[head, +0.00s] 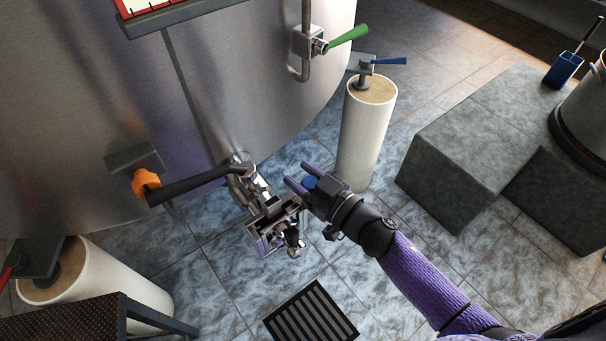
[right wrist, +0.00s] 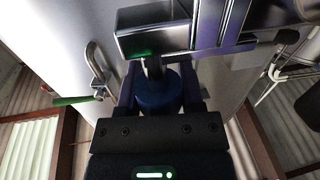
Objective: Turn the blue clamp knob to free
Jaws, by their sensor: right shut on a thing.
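The blue clamp knob (head: 310,183) shows in the head view between the purple fingers of my right gripper (head: 298,176). In the right wrist view the knob (right wrist: 157,92) sits between both fingers (right wrist: 158,88), below a metal block with a short stem. My right gripper is shut on the knob. The metal clamp and outlet fitting (head: 272,220) are just left of the gripper, low in front of the tank (head: 240,70). Part of the knob is hidden by the gripper. My left gripper is not in view.
A black lever (head: 195,185) with an orange end (head: 145,183) runs left from the outlet. A cream column (head: 366,140) stands behind my right gripper. Grey steps (head: 470,140) are at the right. A floor drain (head: 311,314) lies below, with open tiled floor around it.

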